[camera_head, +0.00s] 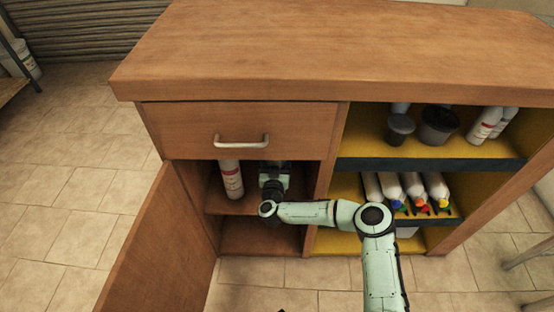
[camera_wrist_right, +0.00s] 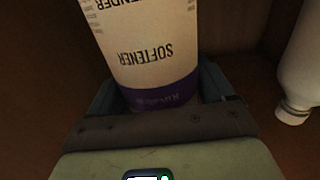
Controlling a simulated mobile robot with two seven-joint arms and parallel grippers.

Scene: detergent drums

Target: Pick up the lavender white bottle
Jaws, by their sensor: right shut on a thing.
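The lavender white bottle (camera_wrist_right: 150,45) fills the middle of the right wrist view. It is white with a purple band, and its "SOFTENER" lettering appears upside down. My right gripper (camera_wrist_right: 160,95) is shut on it, one finger on each side near the purple band. In the head view my right gripper (camera_head: 274,172) reaches into the open left compartment of the cabinet, below the drawer. There the held bottle is hidden by the gripper and the drawer front. I cannot tell whether it touches the shelf.
A white bottle with a red label (camera_head: 231,180) stands left of my gripper. The open cabinet door (camera_head: 150,240) lies to the left, and the drawer (camera_head: 240,131) is above. The yellow shelves (camera_head: 360,150) at right hold dark tubs and several white bottles.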

